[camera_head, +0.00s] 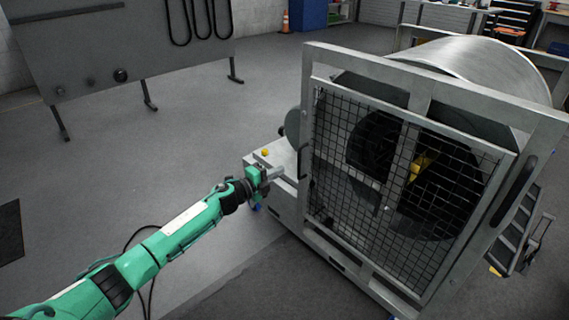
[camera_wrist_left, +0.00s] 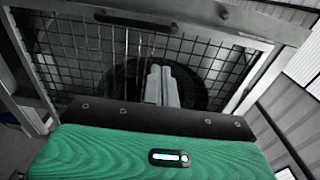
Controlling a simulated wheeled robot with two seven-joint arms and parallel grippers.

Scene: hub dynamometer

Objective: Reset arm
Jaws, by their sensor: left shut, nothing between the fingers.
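My left arm reaches in from the lower left in the head view. Its left gripper (camera_head: 274,174) is beside the left front edge of the dynamometer (camera_head: 545,130), close to a grey side box (camera_head: 280,153) with a yellow button (camera_head: 265,152). The left wrist view shows the gripper fingers (camera_wrist_left: 161,85) shut together and empty, in front of the mesh door (camera_wrist_left: 90,42). The mesh door (camera_head: 335,150) looks closed in the head view. I cannot tell whether the fingers touch the machine. My right gripper is not in view.
A dark board (camera_head: 120,45) on legs, with black loops hanging on it, stands at the upper left. A cart with steps (camera_head: 510,235) stands at the right. An orange cone (camera_head: 285,22) and a blue cabinet (camera_head: 308,14) are at the back. The grey floor at left is mostly clear.

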